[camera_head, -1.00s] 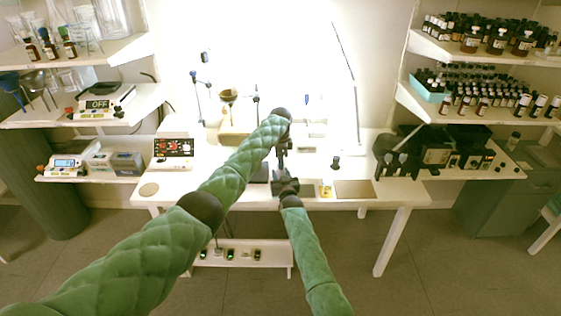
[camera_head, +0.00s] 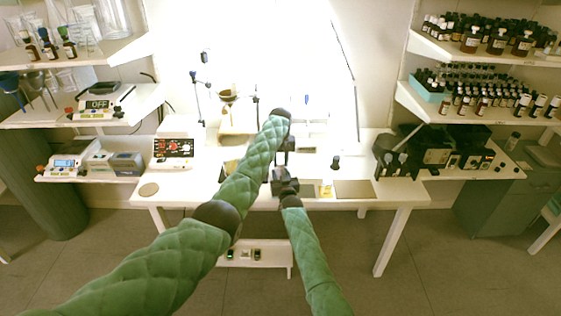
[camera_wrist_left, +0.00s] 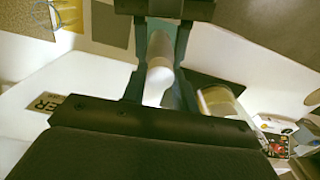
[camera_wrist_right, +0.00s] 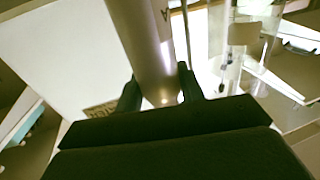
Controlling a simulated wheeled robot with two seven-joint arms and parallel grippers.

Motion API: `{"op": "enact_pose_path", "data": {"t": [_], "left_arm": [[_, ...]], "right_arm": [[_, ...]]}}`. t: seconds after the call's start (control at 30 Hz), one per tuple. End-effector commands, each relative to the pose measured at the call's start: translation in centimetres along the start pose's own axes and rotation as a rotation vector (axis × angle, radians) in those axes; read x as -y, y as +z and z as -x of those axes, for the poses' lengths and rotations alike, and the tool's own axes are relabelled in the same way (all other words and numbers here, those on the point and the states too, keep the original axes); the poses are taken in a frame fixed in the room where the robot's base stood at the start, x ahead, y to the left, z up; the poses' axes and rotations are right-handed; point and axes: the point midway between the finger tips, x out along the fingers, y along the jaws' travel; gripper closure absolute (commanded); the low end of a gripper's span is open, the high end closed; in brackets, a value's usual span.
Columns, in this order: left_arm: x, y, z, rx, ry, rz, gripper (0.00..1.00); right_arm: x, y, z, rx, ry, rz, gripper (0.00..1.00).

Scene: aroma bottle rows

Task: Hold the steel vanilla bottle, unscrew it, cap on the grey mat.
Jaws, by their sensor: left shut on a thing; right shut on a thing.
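The steel bottle (camera_wrist_right: 143,40) fills the middle of the right wrist view, a brushed grey cylinder with dark lettering at its edge. My right gripper (camera_head: 285,187) is shut on it, low over the table's front. My left gripper (camera_head: 286,150) is directly above the right one. In the left wrist view it is shut on a pale cylindrical piece (camera_wrist_left: 159,68), apparently the bottle's cap end. Whether cap and bottle are joined is hidden.
The white table (camera_head: 385,205) has free room around the mat. Crowded shelves (camera_head: 470,105) are at the right. A control box (camera_head: 173,150) is at the left.

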Motion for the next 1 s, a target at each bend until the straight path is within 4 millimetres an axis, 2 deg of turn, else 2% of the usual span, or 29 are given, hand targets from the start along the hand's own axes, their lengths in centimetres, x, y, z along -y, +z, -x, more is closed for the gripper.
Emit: {"op": "enact_pose_path", "data": {"t": [0.3,0.5,1.0], "left_arm": [[-0.08,-0.2,0.31,-0.005,0.005,0.495,0.99],[-0.01,-0.23,0.34,-0.006,0.005,0.714,0.99],[0.07,-0.25,0.34,-0.007,0.004,0.74,0.99]], "right_arm": [[0.24,0.12,0.1,0.0,-0.002,0.0,1.0],[0.24,0.13,0.11,0.0,-0.002,0.0,1.0],[0.12,0.16,0.1,0.001,-0.001,0.0,1.0]]}}
